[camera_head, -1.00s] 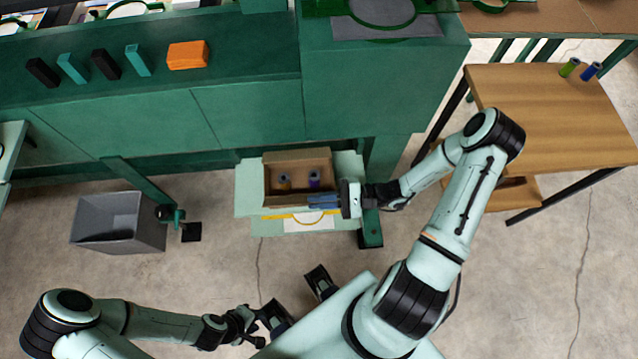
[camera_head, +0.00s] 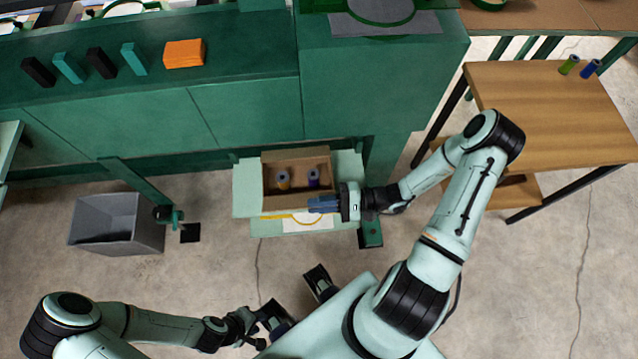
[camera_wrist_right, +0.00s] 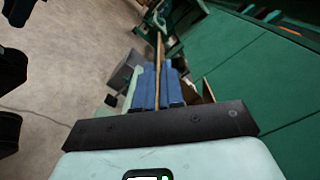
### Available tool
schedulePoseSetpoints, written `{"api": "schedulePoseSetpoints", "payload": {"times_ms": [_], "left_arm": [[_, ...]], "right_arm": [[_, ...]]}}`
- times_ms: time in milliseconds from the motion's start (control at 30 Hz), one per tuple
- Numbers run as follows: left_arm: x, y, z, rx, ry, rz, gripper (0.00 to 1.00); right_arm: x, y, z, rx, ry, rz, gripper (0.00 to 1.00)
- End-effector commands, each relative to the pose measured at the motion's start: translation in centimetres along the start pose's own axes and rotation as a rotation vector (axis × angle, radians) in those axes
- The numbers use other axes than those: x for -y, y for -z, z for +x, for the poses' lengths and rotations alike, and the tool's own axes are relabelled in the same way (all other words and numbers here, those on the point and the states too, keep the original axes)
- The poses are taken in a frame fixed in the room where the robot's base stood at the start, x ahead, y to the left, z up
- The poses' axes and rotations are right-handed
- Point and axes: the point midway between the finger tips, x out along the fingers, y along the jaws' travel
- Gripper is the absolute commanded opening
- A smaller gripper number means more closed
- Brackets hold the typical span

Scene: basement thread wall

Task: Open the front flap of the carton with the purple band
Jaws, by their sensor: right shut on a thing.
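The open brown carton (camera_head: 296,160) stands on a mint shelf under the green bench in the head view. My right gripper (camera_head: 322,204) is at the carton's near right edge, reaching in from the right. In the right wrist view its blue fingers (camera_wrist_right: 160,88) are shut on a thin brown flap (camera_wrist_right: 159,65) standing between them. My left gripper (camera_head: 257,325) is low in the head view, away from the carton; its jaw opening is unclear.
The mint shelf (camera_head: 246,190) extends beside the carton, with a white sheet (camera_head: 300,225) at its front. A grey bin (camera_head: 115,222) stands left on the floor. A green leg is close right of the shelf. A wooden table (camera_head: 545,115) stands right. Floor in front is clear.

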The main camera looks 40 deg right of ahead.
Motion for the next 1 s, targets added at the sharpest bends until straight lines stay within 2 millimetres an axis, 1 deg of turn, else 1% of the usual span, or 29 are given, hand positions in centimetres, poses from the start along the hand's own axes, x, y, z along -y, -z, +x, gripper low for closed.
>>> {"api": "schedulePoseSetpoints", "payload": {"times_ms": [33,67,100,367,467,567,900,1000], "left_arm": [[0.0,0.0,0.0,0.0,0.0,0.0,0.34],[0.0,0.0,0.0,0.0,0.0,0.0,0.34],[0.0,0.0,0.0,0.0,0.0,0.0,0.34],[0.0,0.0,0.0,0.0,0.0,0.0,0.34],[0.0,0.0,0.0,0.0,0.0,0.0,0.34],[0.1,0.0,0.1,0.0,0.0,0.0,0.34],[0.2,-0.1,0.6,0.002,0.001,-0.001,0.34],[0.3,-0.1,0.7,0.002,0.001,-0.001,0.34]], "right_arm": [[0.0,0.0,0.0,-0.001,0.0,0.0,0.18],[0.0,0.0,0.0,-0.001,0.0,0.0,0.28],[0.0,0.0,0.0,-0.001,0.0,0.0,0.3],[0.0,0.0,-0.1,-0.001,0.0,0.0,0.3],[0.0,0.1,-0.6,-0.003,-0.001,-0.001,0.3],[0.0,0.2,-2.0,-0.006,-0.001,-0.001,0.3],[-0.1,0.2,-9.5,-0.007,-0.002,-0.002,0.3],[-0.1,0.1,-11.2,-0.005,-0.002,0.0,0.3]]}}
